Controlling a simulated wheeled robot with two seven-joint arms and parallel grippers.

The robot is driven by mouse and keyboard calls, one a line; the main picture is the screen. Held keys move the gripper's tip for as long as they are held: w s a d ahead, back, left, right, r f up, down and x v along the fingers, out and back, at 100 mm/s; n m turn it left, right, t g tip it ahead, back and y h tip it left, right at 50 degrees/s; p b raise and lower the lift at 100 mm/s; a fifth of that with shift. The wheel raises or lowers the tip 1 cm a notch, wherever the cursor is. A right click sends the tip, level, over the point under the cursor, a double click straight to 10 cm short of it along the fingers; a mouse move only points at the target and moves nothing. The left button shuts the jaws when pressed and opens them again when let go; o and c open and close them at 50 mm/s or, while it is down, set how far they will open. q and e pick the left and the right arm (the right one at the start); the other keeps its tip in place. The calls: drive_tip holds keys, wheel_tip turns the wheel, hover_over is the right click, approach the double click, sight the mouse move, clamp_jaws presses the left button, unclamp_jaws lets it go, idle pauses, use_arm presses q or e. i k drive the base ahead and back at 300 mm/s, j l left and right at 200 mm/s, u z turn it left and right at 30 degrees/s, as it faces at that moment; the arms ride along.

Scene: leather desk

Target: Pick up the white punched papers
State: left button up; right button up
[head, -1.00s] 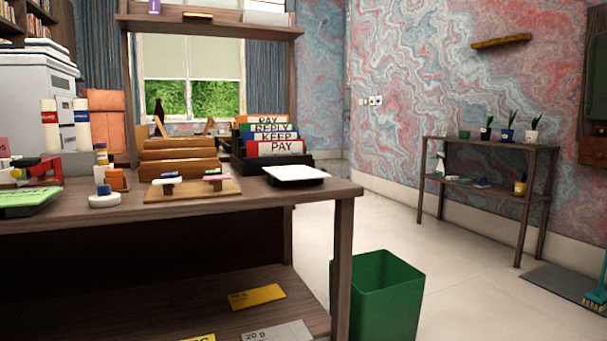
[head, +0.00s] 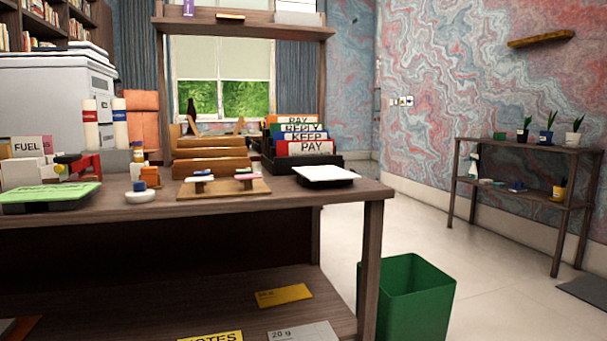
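A stack of white papers (head: 325,174) lies on a low black tray at the right end of the desk (head: 230,204). I cannot make out punch holes at this distance. The papers lie flat and nothing covers them. Neither of my grippers shows in the head view.
A black file box with coloured folders (head: 303,146) stands behind the papers. A wooden board with stamps (head: 224,188) and a green pad (head: 51,193) lie to the left. A green bin (head: 407,294) stands on the floor beside the desk's right leg. Open floor lies right of it.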

sight(324, 173)
drive_tip(key=i+l+u, duration=0.15)
drive_tip(key=l+u, duration=0.3)
drive_tip(key=i+l+u, duration=0.15)
drive_tip(key=l+u, duration=0.3)
drive_tip(key=j, duration=0.15)
